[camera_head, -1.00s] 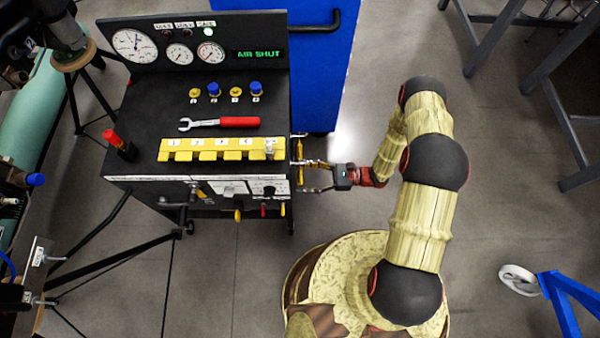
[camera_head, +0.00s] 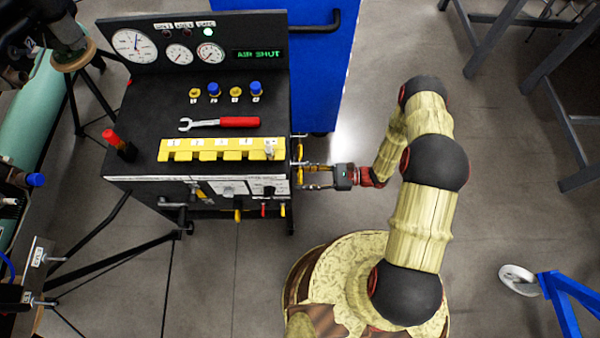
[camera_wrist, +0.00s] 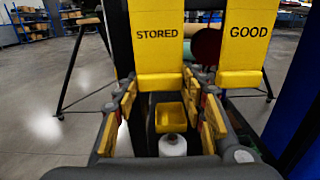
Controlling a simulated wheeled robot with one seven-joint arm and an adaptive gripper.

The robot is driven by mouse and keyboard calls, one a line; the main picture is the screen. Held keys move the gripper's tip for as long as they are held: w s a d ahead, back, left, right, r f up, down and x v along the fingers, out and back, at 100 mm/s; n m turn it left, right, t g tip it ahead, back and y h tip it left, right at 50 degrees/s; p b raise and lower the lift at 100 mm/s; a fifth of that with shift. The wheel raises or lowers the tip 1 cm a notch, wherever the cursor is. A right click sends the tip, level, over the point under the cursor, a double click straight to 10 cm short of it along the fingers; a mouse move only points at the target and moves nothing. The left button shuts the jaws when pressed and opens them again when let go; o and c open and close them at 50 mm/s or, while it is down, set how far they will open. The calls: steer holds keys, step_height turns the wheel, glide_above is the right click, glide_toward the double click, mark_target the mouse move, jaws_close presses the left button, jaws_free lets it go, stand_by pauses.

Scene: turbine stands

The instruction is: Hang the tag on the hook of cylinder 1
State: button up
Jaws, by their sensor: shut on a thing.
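Two yellow tags hang side by side in the wrist view, a STORED tag (camera_wrist: 158,55) and a GOOD tag (camera_wrist: 245,50). My gripper (camera_wrist: 162,88) has its two fingers at the left and right edges of the STORED tag's lower part and is shut on it. In the head view my gripper (camera_head: 306,176) is at the right side of the black cart, where small yellow tag parts show edge-on.
The black cart (camera_head: 140,150) carries gauges, an AIR SHUT display (camera_head: 258,54), a red-handled wrench (camera_head: 238,122) and a yellow numbered rack (camera_head: 215,143). A blue cabinet (camera_head: 315,75) stands behind. Black stand legs (camera_head: 120,258) spread at left.

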jaws_close()
steer(key=shift+d+b, duration=0.35)
steer(key=shift+d, duration=1.25)
stand_by(0.8)
steer(key=shift+s+d+b, duration=0.15)
steer(key=shift+d+b, duration=0.2)
steer(key=shift+d, duration=1.55)
